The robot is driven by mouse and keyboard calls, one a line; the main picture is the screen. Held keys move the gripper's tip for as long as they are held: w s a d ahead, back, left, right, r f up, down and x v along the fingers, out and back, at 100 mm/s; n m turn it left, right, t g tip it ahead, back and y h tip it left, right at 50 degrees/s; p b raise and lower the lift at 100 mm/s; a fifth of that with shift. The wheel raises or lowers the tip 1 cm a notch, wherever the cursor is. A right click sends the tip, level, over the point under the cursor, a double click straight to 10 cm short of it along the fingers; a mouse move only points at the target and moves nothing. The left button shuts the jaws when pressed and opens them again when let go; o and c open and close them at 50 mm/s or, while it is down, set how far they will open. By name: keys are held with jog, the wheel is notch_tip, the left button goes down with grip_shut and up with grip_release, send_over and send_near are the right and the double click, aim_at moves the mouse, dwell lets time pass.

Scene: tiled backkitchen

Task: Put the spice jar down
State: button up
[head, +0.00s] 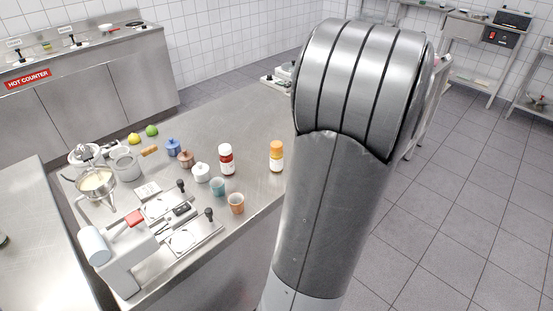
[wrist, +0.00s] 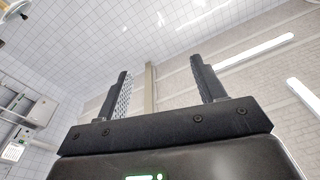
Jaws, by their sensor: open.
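My gripper (wrist: 161,68) shows in the wrist view with its two fingers well apart and nothing between them. Walls and ceiling lights show behind it. In the head view the gripper is hidden or out of frame. A white-capped jar with dark red contents (head: 226,160) stands upright on the steel counter (head: 245,125). An orange-capped jar with a white and orange body (head: 276,157) stands upright to its right, near the counter's right side. I cannot tell which of them is the spice jar. No jar shows in the wrist view.
Small lidded pots in blue (head: 173,147), brown (head: 186,159) and white (head: 201,172) stand left of the jars. A teal cup (head: 217,187) and an orange cup (head: 237,203) are in front. The counter behind the jars is clear. My arm covers the head view's centre right.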

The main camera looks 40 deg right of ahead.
jog(key=w+d+f+m+h, duration=0.45)
jog(key=f+m+h, duration=0.2)
jog(key=m, duration=0.35)
notch_tip(320, 180, up, 10)
jog(key=m+g, duration=0.2)
jog(key=m, duration=2.5)
send_over(279, 159)
jog(key=v, duration=0.4)
jog(key=shift+y, duration=0.35)
jog(key=f, duration=2.8)
jog(key=shift+w+d+f, duration=0.2)
jog(key=shift+f, duration=0.1)
jog(key=shift+w+f, duration=0.15)
jog(key=shift+w+d, duration=0.15)
jog(key=shift+w, duration=0.1)
jog(key=shift+x, duration=3.35)
jog(key=shift+c, duration=0.5)
